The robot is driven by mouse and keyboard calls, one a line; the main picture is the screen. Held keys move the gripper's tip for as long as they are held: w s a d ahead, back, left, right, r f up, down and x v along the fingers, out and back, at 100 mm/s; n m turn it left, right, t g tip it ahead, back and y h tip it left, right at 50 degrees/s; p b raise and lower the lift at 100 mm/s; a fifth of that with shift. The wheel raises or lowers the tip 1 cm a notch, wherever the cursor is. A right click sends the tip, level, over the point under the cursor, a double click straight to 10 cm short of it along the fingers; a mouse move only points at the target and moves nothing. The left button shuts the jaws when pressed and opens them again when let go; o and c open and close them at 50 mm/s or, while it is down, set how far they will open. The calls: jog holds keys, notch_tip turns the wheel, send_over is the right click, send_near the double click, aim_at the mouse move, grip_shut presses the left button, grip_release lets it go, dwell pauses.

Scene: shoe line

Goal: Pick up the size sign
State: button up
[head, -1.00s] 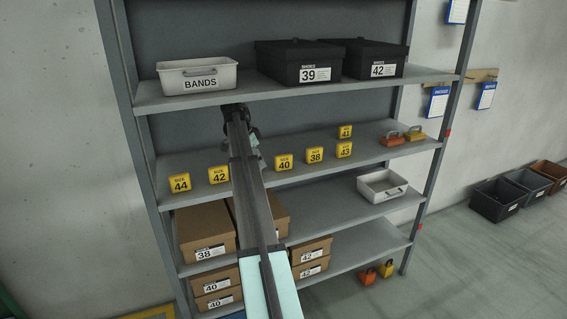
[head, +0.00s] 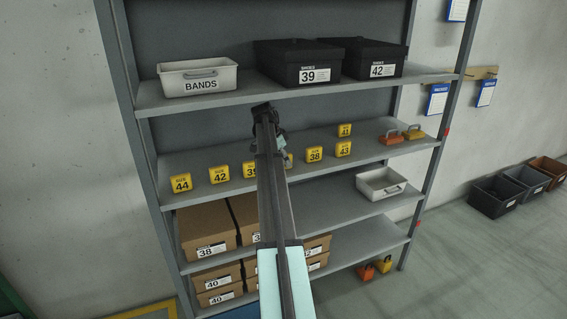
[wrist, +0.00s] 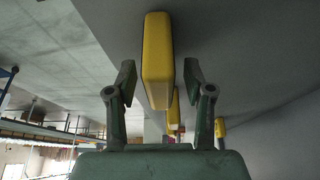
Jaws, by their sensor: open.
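Yellow size signs stand on the middle shelf in the head view: 44 (head: 181,182), 42 (head: 219,174), 39 (head: 250,170), 38 (head: 314,154), 43 (head: 343,148) and 41 (head: 345,130). In the head view my arm covers most of the gripper.
The shelf above holds a white BANDS bin (head: 197,78) and black shoe boxes 39 (head: 305,63) and 42 (head: 375,57). Orange items (head: 390,138) and a white tray (head: 382,184) are to the right. Rack posts (head: 440,130) flank the shelves.

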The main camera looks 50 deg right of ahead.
jog(key=shift+s+d+f, duration=0.1)
jog(key=shift+f, duration=0.25)
grip_shut()
